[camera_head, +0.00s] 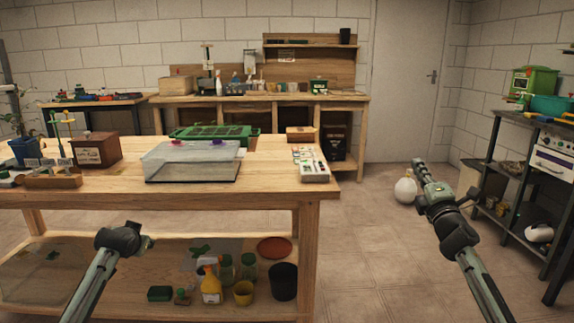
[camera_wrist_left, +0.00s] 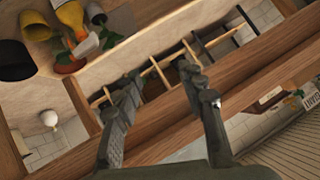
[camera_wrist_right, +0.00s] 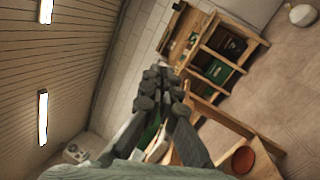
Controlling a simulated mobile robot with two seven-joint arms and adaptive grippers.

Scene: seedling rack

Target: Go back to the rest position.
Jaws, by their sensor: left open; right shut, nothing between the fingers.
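My right gripper (camera_head: 420,168) is raised over the open floor to the right of the wooden table and points away from me. It is shut and empty; in the right wrist view its fingers (camera_wrist_right: 160,85) lie together with nothing between them. My left arm comes in at the lower left in front of the table, and its gripper is hard to make out in the head view. In the left wrist view my left gripper (camera_wrist_left: 160,85) is open, its two fingers apart with nothing held. Both arms are apart from each other.
The wooden table (camera_head: 250,186) holds a clear bin (camera_head: 192,163), a green tray (camera_head: 215,132), a brown box (camera_head: 96,149) and a white rack (camera_head: 311,165). Its lower shelf (camera_head: 130,277) bears pots and a yellow spray bottle (camera_head: 210,285). A dark metal shelf (camera_head: 510,165) stands at right. Floor between is clear.

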